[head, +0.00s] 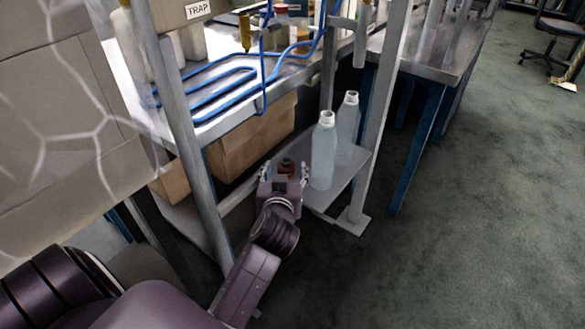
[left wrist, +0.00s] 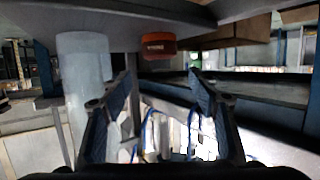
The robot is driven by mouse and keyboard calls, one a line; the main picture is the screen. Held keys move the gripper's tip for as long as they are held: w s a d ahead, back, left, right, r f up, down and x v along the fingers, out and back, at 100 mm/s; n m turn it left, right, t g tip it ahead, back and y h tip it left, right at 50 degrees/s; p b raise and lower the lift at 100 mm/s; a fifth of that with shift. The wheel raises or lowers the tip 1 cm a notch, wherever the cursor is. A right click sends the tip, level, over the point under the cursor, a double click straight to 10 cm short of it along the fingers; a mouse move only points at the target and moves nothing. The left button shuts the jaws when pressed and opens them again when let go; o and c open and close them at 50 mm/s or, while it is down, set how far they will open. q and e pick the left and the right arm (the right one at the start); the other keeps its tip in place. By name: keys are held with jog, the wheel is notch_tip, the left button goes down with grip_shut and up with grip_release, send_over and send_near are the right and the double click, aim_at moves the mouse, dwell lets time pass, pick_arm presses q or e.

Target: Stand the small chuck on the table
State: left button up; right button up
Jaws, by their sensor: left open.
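A small reddish-orange object with a dark top (head: 287,164) stands on the low shelf under the table. It may be the chuck, but I cannot tell for sure. In the left wrist view, which looks upside down, it shows as an orange block (left wrist: 157,46) with unreadable lettering, just beyond the fingertips. My left gripper (head: 286,175) is open and reaches low over the shelf, its fingers either side of the object in the picture; I see no clear contact. The metal table (head: 225,120) with blue tubing is above the shelf. My right gripper is not in view.
Two pale bottles (head: 323,155) (head: 348,125) stand on the low shelf (head: 345,187) just right of the gripper; the nearer one shows in the wrist view (left wrist: 84,75). A cardboard box (head: 255,135) is behind. Frame posts (head: 195,150) flank the arm. Open floor lies right.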

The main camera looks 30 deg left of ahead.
aim_at(286, 164)
pick_arm(q)
jog(key=shift+x, duration=0.85)
jog(key=x, duration=0.2)
jog(key=b+x, duration=0.1)
jog(key=x, duration=0.1)
jog(key=shift+s+f, duration=0.15)
jog(key=shift+f, duration=0.15)
jog(key=shift+w+a+f, duration=0.1)
jog(key=shift+w, duration=0.15)
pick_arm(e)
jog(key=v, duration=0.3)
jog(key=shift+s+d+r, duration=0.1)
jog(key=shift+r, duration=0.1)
pick_arm(q)
jog(key=c, duration=1.4)
